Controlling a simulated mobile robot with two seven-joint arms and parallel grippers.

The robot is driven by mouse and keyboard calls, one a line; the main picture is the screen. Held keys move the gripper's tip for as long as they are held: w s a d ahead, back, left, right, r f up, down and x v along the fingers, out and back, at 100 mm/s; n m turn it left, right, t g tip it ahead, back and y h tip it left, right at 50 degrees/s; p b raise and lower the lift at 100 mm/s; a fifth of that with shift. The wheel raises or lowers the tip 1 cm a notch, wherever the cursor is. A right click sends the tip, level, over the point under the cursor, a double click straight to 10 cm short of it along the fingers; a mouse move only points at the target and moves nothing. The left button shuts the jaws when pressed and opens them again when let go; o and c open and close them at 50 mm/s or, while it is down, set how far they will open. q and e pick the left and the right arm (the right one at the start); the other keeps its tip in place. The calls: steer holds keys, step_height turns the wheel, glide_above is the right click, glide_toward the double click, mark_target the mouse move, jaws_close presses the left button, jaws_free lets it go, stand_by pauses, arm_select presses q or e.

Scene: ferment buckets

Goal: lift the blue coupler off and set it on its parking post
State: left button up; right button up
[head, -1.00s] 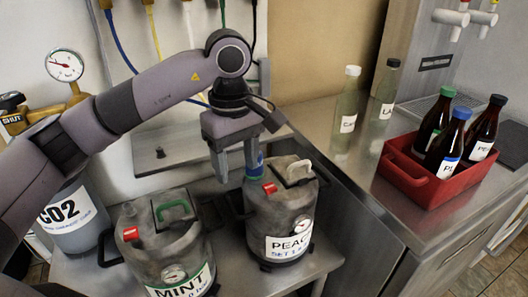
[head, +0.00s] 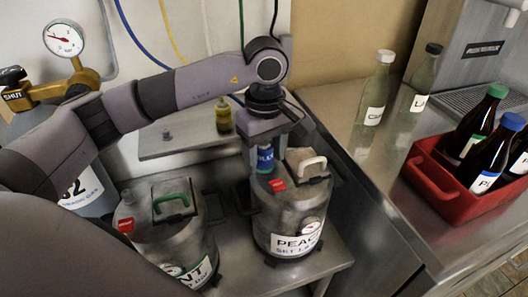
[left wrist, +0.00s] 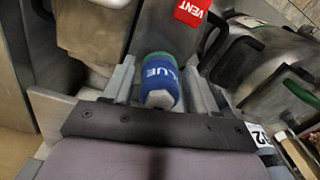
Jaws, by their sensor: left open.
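The blue coupler (head: 265,160) stands upright on top of the PEACH keg (head: 285,215), beside its red VENT tab. It also shows in the left wrist view (left wrist: 160,82), with its label readable as BLUE and a green ring at its far end. My left gripper (head: 262,150) points down over the coupler. In the left wrist view its open fingers (left wrist: 158,85) lie on either side of the coupler; whether they touch it I cannot tell. A bare post (head: 167,135) stands on the wall shelf. My right gripper is not in view.
A yellow coupler (head: 224,115) stands at the back of the shelf (head: 185,146). The MINT keg (head: 165,230) is left of the PEACH keg. A red crate (head: 440,195) with bottles and two clear bottles (head: 374,90) stand on the right counter. A gauge (head: 64,38) is at far left.

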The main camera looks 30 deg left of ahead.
arm_select(q)
steer(key=shift+f, duration=0.4)
steer(key=c, duration=0.9)
steer(key=shift+r, duration=0.1)
steer(key=shift+c, duration=0.2)
